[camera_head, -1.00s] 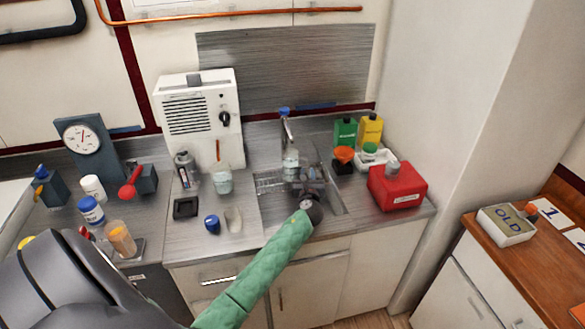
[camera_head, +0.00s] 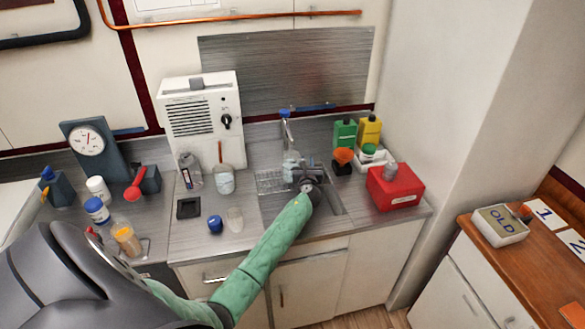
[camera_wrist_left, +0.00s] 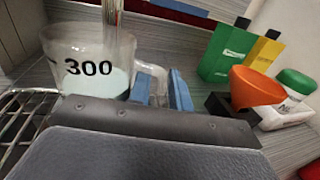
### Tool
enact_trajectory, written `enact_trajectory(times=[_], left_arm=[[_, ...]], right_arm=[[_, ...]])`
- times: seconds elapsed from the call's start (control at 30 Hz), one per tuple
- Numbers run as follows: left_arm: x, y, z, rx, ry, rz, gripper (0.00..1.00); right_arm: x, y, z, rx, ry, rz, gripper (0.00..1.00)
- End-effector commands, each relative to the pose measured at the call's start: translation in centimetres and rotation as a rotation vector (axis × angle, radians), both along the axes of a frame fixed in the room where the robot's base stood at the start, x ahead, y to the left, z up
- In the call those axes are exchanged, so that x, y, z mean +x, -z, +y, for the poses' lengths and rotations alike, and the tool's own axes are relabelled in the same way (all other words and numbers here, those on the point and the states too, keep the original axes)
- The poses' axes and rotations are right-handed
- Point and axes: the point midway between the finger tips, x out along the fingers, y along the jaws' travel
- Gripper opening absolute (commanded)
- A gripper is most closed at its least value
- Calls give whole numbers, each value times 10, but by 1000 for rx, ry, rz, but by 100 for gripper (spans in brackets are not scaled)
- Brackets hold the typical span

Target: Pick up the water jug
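The water jug (camera_head: 290,163) is a clear jug standing under the tap at the sink. In the left wrist view the jug (camera_wrist_left: 95,62) shows a black "300" mark and pale liquid, with its clear handle on the right side. My left gripper (camera_head: 307,184) is at the sink, just in front of the jug. In the left wrist view its blue fingertips (camera_wrist_left: 162,90) stand apart at the handle, with a gap between them. Whether they touch the handle is hard to tell. My right gripper is not in view.
The tap (camera_head: 287,130) stands over the jug. A red container (camera_head: 394,187), an orange funnel (camera_head: 343,156), and green (camera_head: 344,134) and yellow (camera_head: 369,131) bottles stand to the right. A clear beaker (camera_head: 224,180) and a blue cap (camera_head: 215,224) are to the left.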

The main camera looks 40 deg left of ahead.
Motion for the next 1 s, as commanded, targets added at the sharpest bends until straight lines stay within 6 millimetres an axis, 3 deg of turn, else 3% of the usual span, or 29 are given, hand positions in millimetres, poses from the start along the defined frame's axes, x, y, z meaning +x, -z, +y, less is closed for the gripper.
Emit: enact_trajectory(times=[0.07, 0.17, 0.73, 1.0], left_arm=[[0, 0, 0, 0, 0, 0, 18], [0, 0, 0, 0, 0, 0, 0], [0, -3, 0, 1, 0, 0, 0], [0, -15, 0, 2, 1, -2, 0]], right_arm=[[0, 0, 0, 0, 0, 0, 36], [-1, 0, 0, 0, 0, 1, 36], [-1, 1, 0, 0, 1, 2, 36], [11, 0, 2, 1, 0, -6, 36]])
